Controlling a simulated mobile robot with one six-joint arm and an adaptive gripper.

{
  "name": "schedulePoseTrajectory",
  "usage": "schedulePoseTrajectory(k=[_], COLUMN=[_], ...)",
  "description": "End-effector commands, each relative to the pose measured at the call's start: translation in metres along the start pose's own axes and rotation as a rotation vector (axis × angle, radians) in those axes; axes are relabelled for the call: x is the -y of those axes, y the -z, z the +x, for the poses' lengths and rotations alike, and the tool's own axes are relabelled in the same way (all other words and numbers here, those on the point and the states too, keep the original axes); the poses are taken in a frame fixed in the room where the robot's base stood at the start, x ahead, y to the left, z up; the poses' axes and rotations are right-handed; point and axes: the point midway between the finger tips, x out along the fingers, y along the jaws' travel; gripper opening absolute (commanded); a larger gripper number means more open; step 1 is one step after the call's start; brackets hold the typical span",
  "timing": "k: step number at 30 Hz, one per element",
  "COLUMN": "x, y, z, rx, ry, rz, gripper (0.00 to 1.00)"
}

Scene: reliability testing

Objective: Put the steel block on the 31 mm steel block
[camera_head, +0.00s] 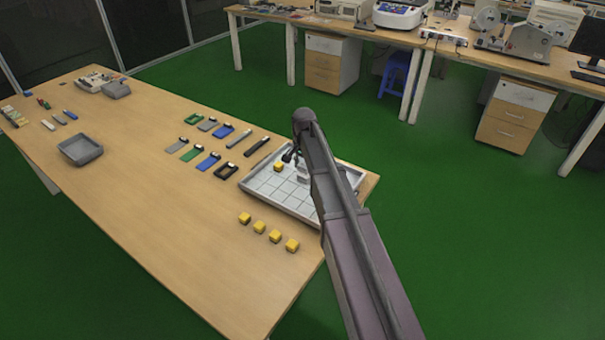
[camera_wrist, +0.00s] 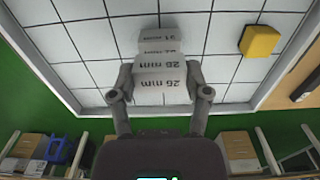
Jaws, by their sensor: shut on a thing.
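In the wrist view my gripper (camera_wrist: 159,78) is shut on a grey steel block (camera_wrist: 160,88) marked "26 mm", with one finger on each side. The 31 mm steel block (camera_wrist: 160,36) shows just beyond it, partly covered by the held block. Their faces overlap in this view, and I cannot tell whether they touch or how much height lies between them. In the head view pale grey block shapes (camera_head: 303,179) show on the white gridded tray (camera_head: 258,190), beside my arm, which hides part of the area.
A yellow cube (camera_head: 278,167) stands on the tray near the blocks. A row of several yellow cubes (camera_head: 260,227) stands in front of the tray. Flat coloured pieces (camera_head: 208,161) lie to its left. A grey bin (camera_head: 80,149) stands farther left. The wooden table's near centre is clear.

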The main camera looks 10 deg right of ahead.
Motion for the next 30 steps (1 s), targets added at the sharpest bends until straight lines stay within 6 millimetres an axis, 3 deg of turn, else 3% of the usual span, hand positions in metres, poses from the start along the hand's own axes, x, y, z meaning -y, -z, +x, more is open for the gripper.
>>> schedulePoseTrajectory(k=[4, 22, 23, 26, 30], x=[0.0002, 0.0006, 0.0006, 0.0006, 0.0007], y=[-0.0003, -0.0006, -0.0006, -0.0007, -0.0007], z=[0.0127, 0.0177, 0.0170, 0.0165, 0.0164], rx=[0.000, 0.000, 0.000, 0.000, 0.000], ry=[0.000, 0.000, 0.000, 0.000, 0.000], rz=[-0.001, -0.001, -0.001, -0.001, -0.001], gripper=[0.01, 0.01, 0.68, 0.97, 0.97])
